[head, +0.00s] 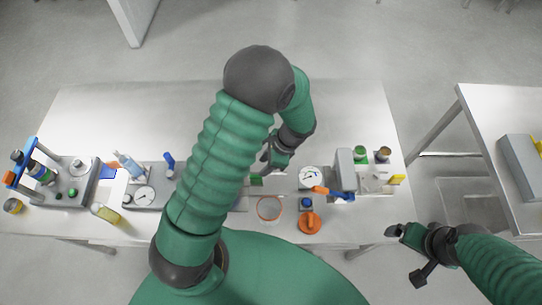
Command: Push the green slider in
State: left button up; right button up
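A small green piece (257,181), which looks like the green slider, shows at the middle of the steel table, just right of my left arm. My arm hides part of the area around it, so I cannot tell how far out it stands. My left gripper (267,165) is just above it in the picture, pointing down. Its fingers are small and dark, and I cannot tell whether they touch the green piece or how wide they are. My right gripper (405,255) is open and empty, off the table's right front corner.
Right of the green piece are a white dial gauge (311,177), an orange knob (310,222), a red-rimmed round dish (269,208) and a grey block device (345,170). Bottles and another dial (144,196) stand at left. The table's back strip (345,110) is clear.

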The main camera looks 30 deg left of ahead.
pick_arm(q)
jog(key=v, duration=0.6)
jog(key=shift+a+r, duration=0.2)
jog(key=shift+a, duration=0.1)
jog(key=shift+d, duration=0.15)
